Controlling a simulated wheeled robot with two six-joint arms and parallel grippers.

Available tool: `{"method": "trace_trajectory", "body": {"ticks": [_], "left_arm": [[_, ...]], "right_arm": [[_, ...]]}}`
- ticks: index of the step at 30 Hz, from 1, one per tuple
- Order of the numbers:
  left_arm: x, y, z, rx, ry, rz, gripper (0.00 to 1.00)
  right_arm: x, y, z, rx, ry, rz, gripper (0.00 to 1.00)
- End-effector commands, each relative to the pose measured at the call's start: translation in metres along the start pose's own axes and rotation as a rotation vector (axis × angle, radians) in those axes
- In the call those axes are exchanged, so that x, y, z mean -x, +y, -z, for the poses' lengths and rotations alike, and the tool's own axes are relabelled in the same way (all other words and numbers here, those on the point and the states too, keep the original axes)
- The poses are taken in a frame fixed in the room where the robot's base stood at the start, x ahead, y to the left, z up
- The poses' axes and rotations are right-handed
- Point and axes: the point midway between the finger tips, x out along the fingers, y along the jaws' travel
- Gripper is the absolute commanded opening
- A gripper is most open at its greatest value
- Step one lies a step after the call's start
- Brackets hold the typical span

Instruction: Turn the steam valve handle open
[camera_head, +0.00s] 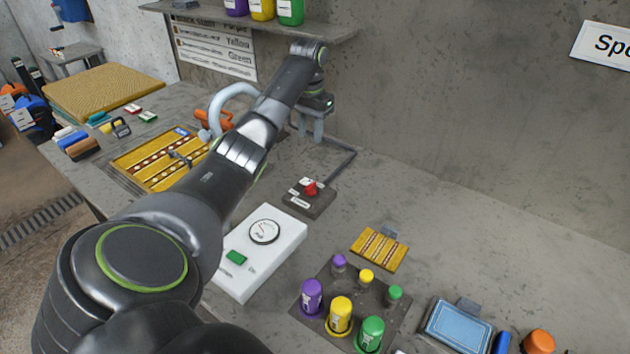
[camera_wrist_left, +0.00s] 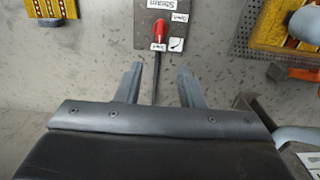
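The steam valve is a dark plate with a red handle (camera_head: 310,187) and small white labels, lying on the grey table in the middle of the head view. In the left wrist view the red handle (camera_wrist_left: 158,32) shows at top centre, beside a label reading "Steam". My left gripper (camera_head: 312,138) is above and behind the plate, near the wall. In the left wrist view its two fingers (camera_wrist_left: 158,84) are apart with nothing between them, and the handle lies ahead of them, not touched. My right gripper is not in view.
A white box with a dial (camera_head: 264,231) and green button stands in front of the valve. A patterned rug (camera_head: 160,160) lies left, with an orange tool (camera_head: 214,119) behind it. Coloured bottles stand on a dark tray (camera_head: 310,334) front right. A shelf (camera_head: 250,25) hangs above.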

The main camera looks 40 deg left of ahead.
Motion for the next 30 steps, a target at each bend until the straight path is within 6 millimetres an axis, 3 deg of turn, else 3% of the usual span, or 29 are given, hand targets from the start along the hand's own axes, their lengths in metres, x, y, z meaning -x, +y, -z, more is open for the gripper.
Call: {"method": "trace_trajectory", "body": {"ticks": [10, 13, 24, 30], "left_arm": [[-0.038, 0.0, 0.0, 0.0, -0.001, -0.001, 0.35], [-0.06, 0.0, -0.001, 0.0, -0.003, -0.001, 0.35], [-0.134, 0.001, -0.001, 0.0, -0.004, -0.002, 0.35], [-0.163, 0.001, 0.0, 0.0, -0.001, 0.0, 0.35]], "right_arm": [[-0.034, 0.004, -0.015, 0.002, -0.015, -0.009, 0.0], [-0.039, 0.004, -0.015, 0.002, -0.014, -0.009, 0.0], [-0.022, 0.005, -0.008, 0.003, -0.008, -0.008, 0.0], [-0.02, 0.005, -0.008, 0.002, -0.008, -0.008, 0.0]]}}
